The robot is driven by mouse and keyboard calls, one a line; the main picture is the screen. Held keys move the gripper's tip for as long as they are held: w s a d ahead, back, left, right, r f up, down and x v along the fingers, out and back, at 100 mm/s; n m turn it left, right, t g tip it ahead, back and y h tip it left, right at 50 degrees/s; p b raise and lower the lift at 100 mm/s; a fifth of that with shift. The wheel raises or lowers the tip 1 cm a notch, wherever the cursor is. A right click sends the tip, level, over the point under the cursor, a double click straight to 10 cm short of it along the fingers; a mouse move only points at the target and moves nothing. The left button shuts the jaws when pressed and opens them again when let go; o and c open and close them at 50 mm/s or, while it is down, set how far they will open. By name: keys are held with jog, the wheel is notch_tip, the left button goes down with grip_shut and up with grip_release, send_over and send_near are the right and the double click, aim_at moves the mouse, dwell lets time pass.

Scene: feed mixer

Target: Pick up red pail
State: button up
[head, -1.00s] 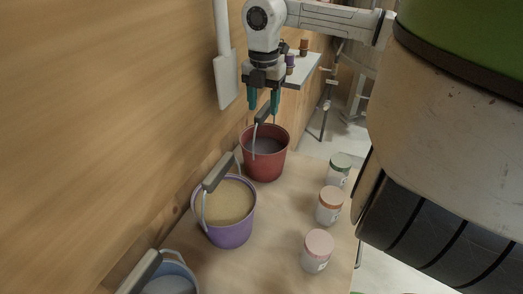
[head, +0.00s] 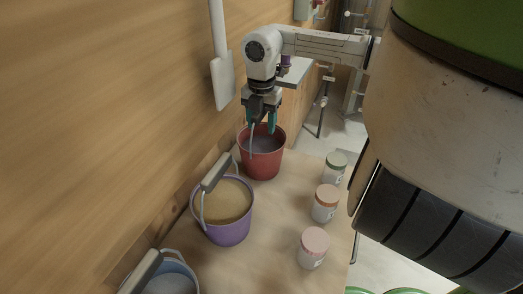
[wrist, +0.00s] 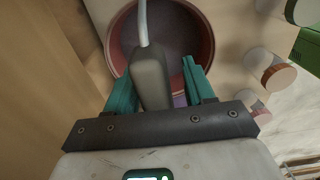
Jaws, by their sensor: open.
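The red pail (head: 262,164) stands upright on the wooden bench top, behind the purple pail, with greyish contents. In the wrist view the red pail (wrist: 206,40) lies just beyond my fingers. Its raised handle has a grey grip (wrist: 151,78) that sits between my two teal fingers, nearer the left one. My gripper (head: 261,122) points down above the pail's rim. In the wrist view my gripper (wrist: 156,80) is open, with a gap on the right of the grip. In the head view my fingers mostly hide the grip.
A purple pail (head: 229,231) with tan contents stands nearer, and a blue pail (head: 176,265) is at the bottom edge. Jars with green (head: 335,170), orange (head: 325,204) and pink (head: 312,249) lids line the right. A wooden wall (head: 100,110) rises close on the left.

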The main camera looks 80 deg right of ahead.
jog(key=shift+f+b, duration=0.25)
jog(key=shift+b, duration=0.1)
jog(key=shift+c, duration=0.4)
grip_shut()
dwell(0.4)
jog(key=shift+r, duration=0.1)
dwell(0.9)
